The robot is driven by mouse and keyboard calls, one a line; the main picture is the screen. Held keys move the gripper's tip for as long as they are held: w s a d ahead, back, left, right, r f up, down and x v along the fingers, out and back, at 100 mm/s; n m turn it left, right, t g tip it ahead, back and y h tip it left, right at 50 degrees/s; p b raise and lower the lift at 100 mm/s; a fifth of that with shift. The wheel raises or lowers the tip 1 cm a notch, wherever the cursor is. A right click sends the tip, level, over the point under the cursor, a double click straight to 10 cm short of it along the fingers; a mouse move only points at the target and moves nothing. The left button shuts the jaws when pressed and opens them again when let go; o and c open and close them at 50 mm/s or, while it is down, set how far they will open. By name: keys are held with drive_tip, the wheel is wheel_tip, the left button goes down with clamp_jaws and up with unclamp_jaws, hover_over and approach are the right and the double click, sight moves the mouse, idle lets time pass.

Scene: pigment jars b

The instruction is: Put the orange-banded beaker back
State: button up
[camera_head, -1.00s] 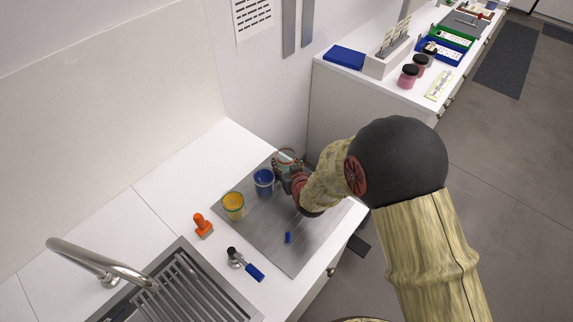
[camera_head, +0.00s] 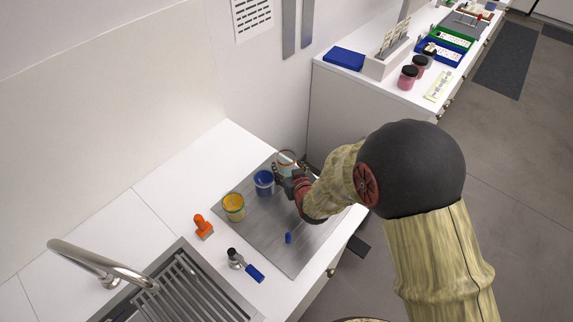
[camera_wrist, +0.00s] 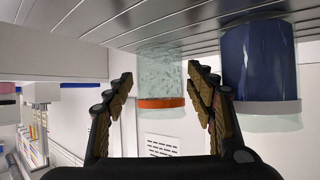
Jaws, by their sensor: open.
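The orange-banded beaker (camera_head: 287,160) stands upright at the far corner of the grey metal sheet (camera_head: 262,225). It is clear glass with pale contents. It also shows upside down in the wrist view (camera_wrist: 161,75), with its orange band (camera_wrist: 161,103) near the rim. My gripper (camera_head: 288,174) is open on the near side of this beaker. In the wrist view the fingers (camera_wrist: 160,80) appear to the left and right of the beaker, with gaps beside it. I cannot tell how far the fingertips reach along it.
A blue-filled beaker (camera_head: 264,183) stands close by, and shows beside one finger in the wrist view (camera_wrist: 258,60). A yellow-filled beaker (camera_head: 233,207) stands farther left. A small blue piece (camera_head: 288,238) lies on the sheet. An orange tool (camera_head: 202,226) and blue-handled tool (camera_head: 246,266) lie near the sink.

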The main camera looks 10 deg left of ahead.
drive_tip(key=p+v, duration=0.1)
drive_tip(key=v, duration=0.8)
drive_tip(key=shift+s, duration=0.2)
drive_tip(key=shift+r, duration=0.1)
drive_tip(key=s+d+r+m+g+h, duration=0.2)
drive_tip(key=d+r+h, duration=0.1)
drive_tip(key=d+r, duration=1)
drive_tip(key=s+d+r+m+g, duration=0.1)
drive_tip(key=s+d+r, duration=0.2)
drive_tip(key=s, duration=0.4)
drive_tip(key=s+d+r+m+g+h, duration=0.1)
drive_tip(key=s+d+r, duration=0.2)
drive_tip(key=s+d, duration=0.2)
drive_tip(key=s+d+r+m+g+h, duration=0.1)
drive_tip(key=s+d+r, duration=0.2)
drive_tip(key=s, duration=0.5)
drive_tip(key=shift+s+d+r, duration=0.35)
drive_tip(key=shift+s+d, duration=0.05)
drive_tip(key=shift+d, duration=0.35)
